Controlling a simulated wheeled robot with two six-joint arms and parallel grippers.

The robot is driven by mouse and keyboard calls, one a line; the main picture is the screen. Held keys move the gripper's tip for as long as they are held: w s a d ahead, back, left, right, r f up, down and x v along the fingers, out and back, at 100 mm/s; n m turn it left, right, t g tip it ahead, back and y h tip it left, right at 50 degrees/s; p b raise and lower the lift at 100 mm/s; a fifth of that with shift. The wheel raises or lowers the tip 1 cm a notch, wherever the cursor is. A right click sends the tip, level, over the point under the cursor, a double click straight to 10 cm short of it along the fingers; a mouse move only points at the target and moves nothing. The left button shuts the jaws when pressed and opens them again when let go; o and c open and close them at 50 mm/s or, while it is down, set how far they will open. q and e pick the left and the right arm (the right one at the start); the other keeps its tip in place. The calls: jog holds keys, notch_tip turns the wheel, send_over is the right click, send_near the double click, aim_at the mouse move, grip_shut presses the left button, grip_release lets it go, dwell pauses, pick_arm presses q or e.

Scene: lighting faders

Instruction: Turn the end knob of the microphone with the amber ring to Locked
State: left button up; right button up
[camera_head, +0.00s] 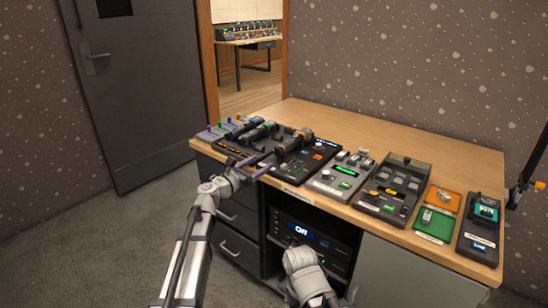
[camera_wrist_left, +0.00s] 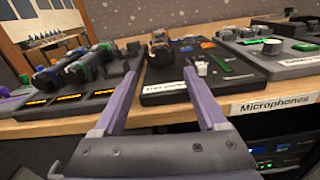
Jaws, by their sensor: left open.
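The microphone with the amber ring (camera_head: 293,143) lies on a dark panel at the left part of the desk. In the left wrist view it is seen nearly end-on (camera_wrist_left: 160,47), beyond the fingertips and roughly centred between them. Its lettering and knob setting are too small to read. My left gripper (camera_head: 268,161) has purple fingers and is open and empty at the desk's front edge, short of the microphone. The wide gap between its fingers also shows in the left wrist view (camera_wrist_left: 160,74).
Green-ringed microphones (camera_wrist_left: 88,64) lie just left of the amber one. Right of it stand a grey fader panel (camera_head: 340,175), a dark panel (camera_head: 393,188) and small coloured boxes (camera_head: 434,222). A rack unit reading "Off" (camera_head: 302,231) sits below the desk top.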

aim_at(277, 153)
pick_arm(q)
jog(key=shift+x, duration=3.95)
jog(key=shift+s, duration=0.1)
grip_shut()
